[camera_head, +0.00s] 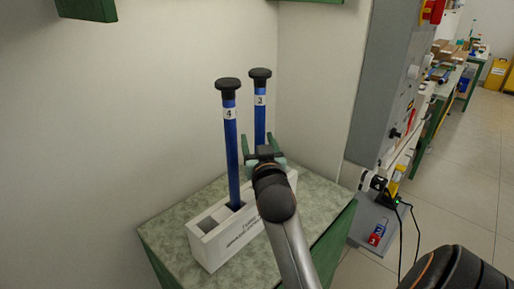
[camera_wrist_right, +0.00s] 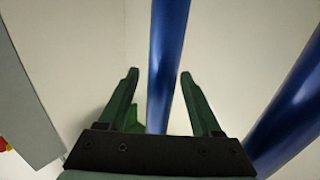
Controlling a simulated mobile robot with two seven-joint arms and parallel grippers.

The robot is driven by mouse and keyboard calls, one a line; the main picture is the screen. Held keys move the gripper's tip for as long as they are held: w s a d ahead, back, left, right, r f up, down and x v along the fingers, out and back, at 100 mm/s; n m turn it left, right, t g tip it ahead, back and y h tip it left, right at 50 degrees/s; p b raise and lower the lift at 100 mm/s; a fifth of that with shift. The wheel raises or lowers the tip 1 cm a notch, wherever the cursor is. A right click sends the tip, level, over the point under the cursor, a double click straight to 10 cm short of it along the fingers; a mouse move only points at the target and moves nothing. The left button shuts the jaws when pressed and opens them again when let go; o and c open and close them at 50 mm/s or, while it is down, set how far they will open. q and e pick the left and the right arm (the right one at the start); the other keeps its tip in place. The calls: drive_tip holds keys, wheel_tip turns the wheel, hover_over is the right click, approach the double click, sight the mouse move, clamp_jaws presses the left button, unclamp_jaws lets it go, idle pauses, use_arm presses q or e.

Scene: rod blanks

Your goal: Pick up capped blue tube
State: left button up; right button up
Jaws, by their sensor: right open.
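Two blue tubes with black caps stand upright in a white rack (camera_head: 212,247) on a small table. The tube labelled 4 (camera_head: 232,150) is at the left and nearer. The tube labelled 3 (camera_head: 259,120) is behind it to the right, its lower part hidden by my right gripper (camera_head: 262,143). In the right wrist view, my right gripper (camera_wrist_right: 158,76) is open, with its green fingers on either side of one blue tube (camera_wrist_right: 167,60), apparently tube 3. No clear contact shows. Another blue tube (camera_wrist_right: 295,105) crosses the right side of that view, outside the fingers. My left gripper is not in view.
The green-topped table (camera_head: 175,235) stands in a corner between pale walls. A grey cabinet (camera_head: 370,80) with controls stands to its right. Tube 4 is close beside my right gripper. Open floor (camera_head: 470,190) lies farther right.

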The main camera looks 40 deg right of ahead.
drive_tip(key=shift+w+d, duration=0.2)
drive_tip(key=shift+w, duration=0.05)
clamp_jaws()
idle(0.5)
